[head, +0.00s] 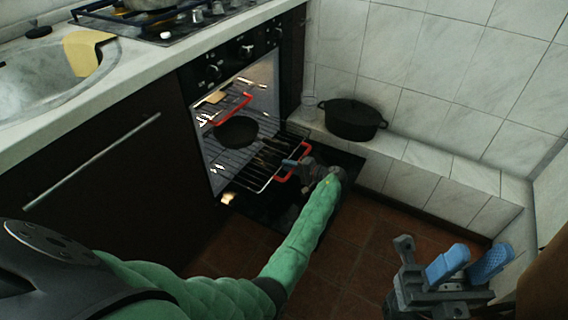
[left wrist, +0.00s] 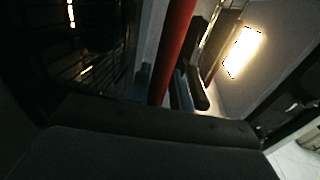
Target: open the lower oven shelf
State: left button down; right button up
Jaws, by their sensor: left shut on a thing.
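The oven (head: 237,125) stands open with its door folded down. The lower oven shelf (head: 262,172) is a wire rack with a red front handle (head: 284,175), and it sticks out of the oven over the door. My left gripper (head: 291,163) is shut on this red handle. In the left wrist view the red handle (left wrist: 177,45) runs between the blue fingers. An upper rack with its own red handle (head: 233,108) sits further inside. My right gripper (head: 468,264) is open and empty, low at the right, away from the oven.
A dark pan (head: 237,132) sits inside the oven. A black pot (head: 354,119) stands on the tiled ledge (head: 420,160) to the right. The counter (head: 140,65) with sink and hob is at upper left. Brown floor (head: 330,260) is free in front.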

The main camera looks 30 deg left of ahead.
pick_arm(q)
jog(key=shift+s+d+f, duration=0.1)
jog(key=shift+s+f, duration=0.15)
jog(key=shift+f, duration=0.35)
jog(key=c, duration=1.6)
grip_release()
jog(key=shift+o, duration=1)
jog(key=shift+w+r, duration=0.1)
jog(key=shift+r, duration=0.05)
jog(key=shift+w+r, duration=0.1)
jog(key=shift+r, duration=0.1)
jog(key=p+v, duration=0.1)
jog(key=v, duration=0.5)
jog(key=shift+d+r, duration=0.1)
jog(key=shift+d, duration=0.65)
